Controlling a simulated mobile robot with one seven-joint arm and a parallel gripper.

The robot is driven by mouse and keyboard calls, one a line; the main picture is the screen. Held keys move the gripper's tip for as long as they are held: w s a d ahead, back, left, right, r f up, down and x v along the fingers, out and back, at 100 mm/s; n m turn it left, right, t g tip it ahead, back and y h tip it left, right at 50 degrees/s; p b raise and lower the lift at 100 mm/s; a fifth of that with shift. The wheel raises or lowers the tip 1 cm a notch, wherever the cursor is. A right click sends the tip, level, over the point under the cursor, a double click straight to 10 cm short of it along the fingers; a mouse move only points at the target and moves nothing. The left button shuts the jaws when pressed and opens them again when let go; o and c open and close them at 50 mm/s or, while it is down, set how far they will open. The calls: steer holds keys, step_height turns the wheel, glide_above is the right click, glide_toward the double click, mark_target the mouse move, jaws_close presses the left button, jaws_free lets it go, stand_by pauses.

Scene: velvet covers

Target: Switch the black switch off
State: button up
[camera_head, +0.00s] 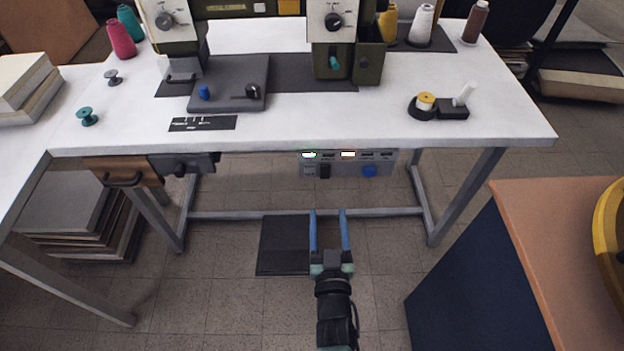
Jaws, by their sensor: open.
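A grey control panel (346,165) hangs under the front edge of the white table. A black switch (324,171) sits on its lower left part, and a blue round knob (369,171) is to the right. Two lights on the panel glow, one greenish (310,155) and one whitish-orange (348,155). The switch is too small to tell its position. My gripper (328,213) is open and empty, with two blue fingers pointing toward the panel. Its tips appear below the panel in the picture, apart from it.
The white table (300,132) carries a sewing machine (345,50), thread spools and a bobbin winder (438,106). A drawer (122,175) is at left under the table. A dark pedal (284,246) lies on the floor. An orange-topped cabinet (560,250) stands at right.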

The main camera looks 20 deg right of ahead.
steer(key=b, duration=0.7)
glide_toward(325, 167)
steer(key=w, duration=0.1)
steer(key=shift+b+x, duration=2.05)
steer(key=shift+b, duration=0.15)
steer(key=shift+b+x, duration=0.55)
steer(key=shift+x, duration=0.8)
steer(key=shift+s+d, duration=0.1)
steer(key=shift+d, duration=0.05)
steer(key=shift+c, duration=0.3)
jaws_close()
